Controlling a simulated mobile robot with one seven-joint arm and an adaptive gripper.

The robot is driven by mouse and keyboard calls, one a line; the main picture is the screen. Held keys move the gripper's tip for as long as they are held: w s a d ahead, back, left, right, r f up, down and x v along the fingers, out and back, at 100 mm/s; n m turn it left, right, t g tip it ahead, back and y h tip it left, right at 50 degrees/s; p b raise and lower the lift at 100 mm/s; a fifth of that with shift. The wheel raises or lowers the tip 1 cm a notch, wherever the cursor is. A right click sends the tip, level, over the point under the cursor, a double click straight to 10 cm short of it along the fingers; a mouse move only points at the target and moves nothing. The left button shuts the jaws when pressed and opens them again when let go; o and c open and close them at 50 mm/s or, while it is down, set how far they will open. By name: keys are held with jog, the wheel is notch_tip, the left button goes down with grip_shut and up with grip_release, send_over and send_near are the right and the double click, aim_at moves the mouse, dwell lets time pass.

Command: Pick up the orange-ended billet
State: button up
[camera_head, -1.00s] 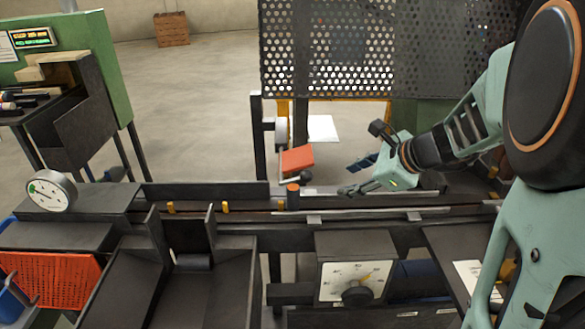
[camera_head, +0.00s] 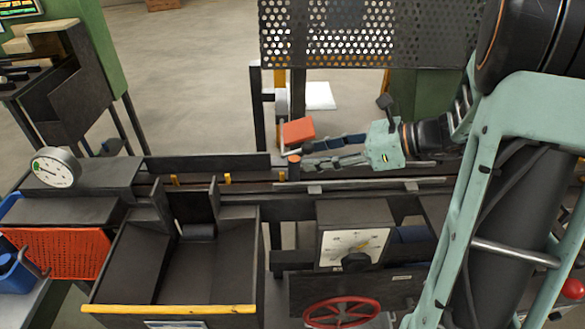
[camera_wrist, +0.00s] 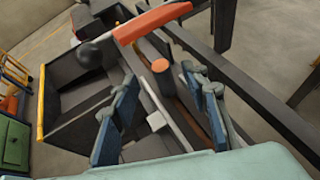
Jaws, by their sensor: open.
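The orange-ended billet (camera_head: 294,158) shows as a small round orange end on a short dark body at the rail in the head view. No contact is visible, and the exact depth is hard to tell.
An orange-red bar (camera_head: 297,132) sits just behind the billet and crosses beyond it in the wrist view (camera_wrist: 152,22). Dark rails (camera_head: 390,185) run below my gripper. A perforated screen (camera_head: 365,35) hangs behind. A dark chute (camera_head: 230,265) and dial box (camera_head: 352,243) stand in front.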

aim_at(296, 159)
jog(key=p+x, duration=0.1)
jog(key=x, duration=0.5)
jog(key=shift+w+a+f, duration=0.15)
jog(key=shift+a+f, duration=0.05)
jog(key=shift+a, duration=0.1)
grip_shut()
